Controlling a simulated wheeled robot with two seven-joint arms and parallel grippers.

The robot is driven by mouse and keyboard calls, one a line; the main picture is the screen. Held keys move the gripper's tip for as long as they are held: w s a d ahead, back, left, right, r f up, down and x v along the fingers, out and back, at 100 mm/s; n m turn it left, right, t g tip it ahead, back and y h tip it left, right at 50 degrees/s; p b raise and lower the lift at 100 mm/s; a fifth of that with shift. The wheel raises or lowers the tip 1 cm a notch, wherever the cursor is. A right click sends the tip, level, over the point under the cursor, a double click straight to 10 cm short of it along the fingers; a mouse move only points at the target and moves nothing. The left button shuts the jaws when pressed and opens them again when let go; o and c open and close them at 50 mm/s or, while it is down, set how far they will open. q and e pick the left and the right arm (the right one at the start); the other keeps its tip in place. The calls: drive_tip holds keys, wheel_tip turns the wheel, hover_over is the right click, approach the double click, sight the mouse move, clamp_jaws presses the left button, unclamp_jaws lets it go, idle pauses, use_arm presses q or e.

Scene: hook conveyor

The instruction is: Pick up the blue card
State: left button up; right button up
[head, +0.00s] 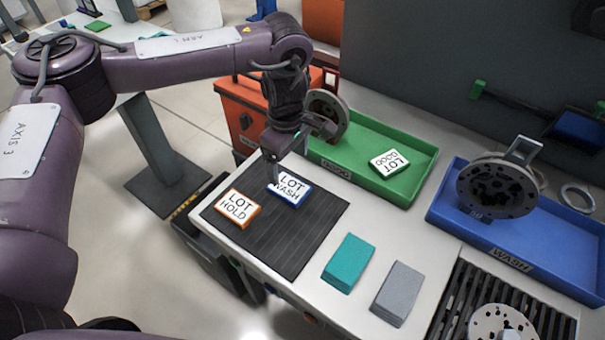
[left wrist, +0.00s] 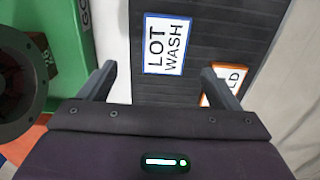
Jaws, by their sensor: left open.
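The blue card (head: 289,187) is white with a blue border and reads LOT WASH. It lies flat on the black ribbed mat (head: 288,240), near its back edge. It also shows in the left wrist view (left wrist: 165,45), ahead of the fingertips and between their lines. My left gripper (head: 283,170) is open and empty, above the card and covering part of it in the head view; its two fingers also show in the left wrist view (left wrist: 163,75). I cannot tell whether a finger touches the card. My right gripper is not in view.
An orange-bordered LOT HOLD card (head: 238,208) lies beside the blue card. The green tray (head: 333,170) holds a LOT GOOD card (head: 390,163). A blue WASH tray (head: 545,260) stands at the right. Teal (head: 349,262) and grey (head: 398,293) blocks lie in front.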

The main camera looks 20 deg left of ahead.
sight(289, 187)
use_arm(q)
drive_tip(key=shift+s+a+f, duration=0.15)
drive_tip(key=shift+s+f, duration=0.2)
drive_tip(key=shift+f, duration=0.25)
drive_tip(key=shift+s+a+f, duration=0.1)
drive_tip(key=shift+s+f, duration=0.25)
drive_tip(key=shift+f, duration=0.25)
drive_tip(key=f, duration=0.3)
drive_tip(key=shift+w+d+f, duration=0.25)
drive_tip(key=shift+f, duration=0.15)
drive_tip(key=shift+f+b, duration=0.3)
drive_tip(key=shift+f, duration=0.2)
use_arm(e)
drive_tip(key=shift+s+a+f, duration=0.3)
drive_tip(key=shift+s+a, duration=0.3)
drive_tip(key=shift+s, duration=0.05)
use_arm(q)
drive_tip(key=shift+c, duration=0.5)
drive_tip(key=c, duration=1)
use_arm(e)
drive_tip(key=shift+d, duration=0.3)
